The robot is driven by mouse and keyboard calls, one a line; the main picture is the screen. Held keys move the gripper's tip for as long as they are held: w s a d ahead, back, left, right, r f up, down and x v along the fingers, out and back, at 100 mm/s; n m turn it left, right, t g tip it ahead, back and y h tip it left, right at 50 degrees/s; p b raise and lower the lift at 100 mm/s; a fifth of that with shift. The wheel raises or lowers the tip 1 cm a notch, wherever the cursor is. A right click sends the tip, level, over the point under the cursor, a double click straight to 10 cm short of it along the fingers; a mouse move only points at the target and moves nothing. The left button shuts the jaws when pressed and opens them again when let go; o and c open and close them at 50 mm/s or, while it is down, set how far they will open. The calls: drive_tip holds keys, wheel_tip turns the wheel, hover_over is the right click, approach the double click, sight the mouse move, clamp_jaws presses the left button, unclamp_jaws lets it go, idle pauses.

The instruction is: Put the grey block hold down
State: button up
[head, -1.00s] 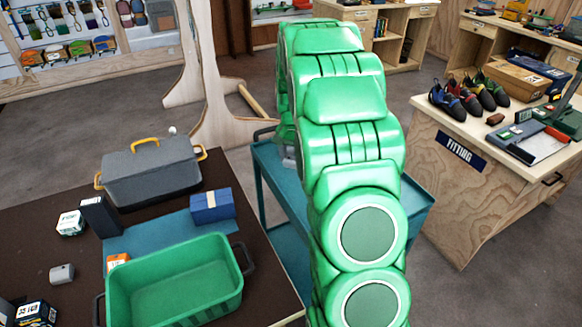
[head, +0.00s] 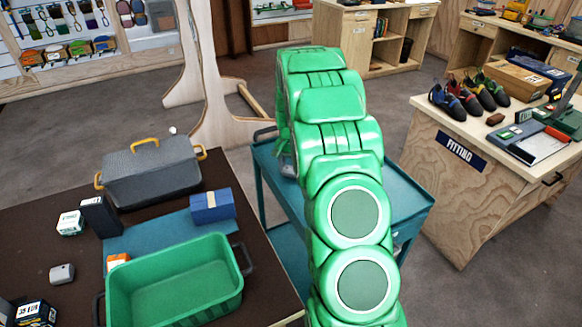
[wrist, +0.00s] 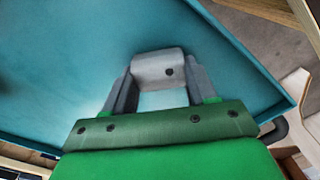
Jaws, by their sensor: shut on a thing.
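The grey block hold (wrist: 158,70) is a light grey block with a small dark hole, seen in the wrist view. My gripper (wrist: 155,88) is shut on it, with a dark finger at each side. Behind it is the teal top of the cart (wrist: 60,70). I cannot tell whether the block touches the cart top. In the head view my green arm reaches over the cart (head: 405,205), and only a bit of my gripper (head: 287,165) shows at the arm's left edge. The block is hidden there.
The dark table (head: 40,235) at left bears a green tub (head: 175,285), a grey lidded box (head: 150,172), a blue box (head: 212,206) and a small grey piece (head: 62,273). The fitting counter (head: 475,190) stands at right. The visible cart top looks clear around the block.

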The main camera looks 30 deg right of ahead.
sight(291, 167)
drive_tip(key=shift+f, duration=0.15)
drive_tip(key=o, duration=1.1)
drive_tip(key=shift+c, duration=0.2)
wheel_tip(291, 167, up, 11)
drive_tip(key=s+a+r+n, duration=0.2)
drive_tip(key=s+a+r, duration=0.6)
drive_tip(key=s, duration=0.2)
drive_tip(key=s+a+r+n, duration=0.1)
drive_tip(key=s+a, duration=0.3)
drive_tip(key=s, duration=0.8)
drive_tip(key=s+a+r+n+g, duration=0.1)
drive_tip(key=s+a+n, duration=0.2)
drive_tip(key=s, duration=0.9)
drive_tip(key=s+a+r+n, duration=0.1)
drive_tip(key=s+a+n, duration=0.2)
drive_tip(key=s, duration=1)
drive_tip(key=a, duration=0.3)
drive_tip(key=shift+g, duration=0.4)
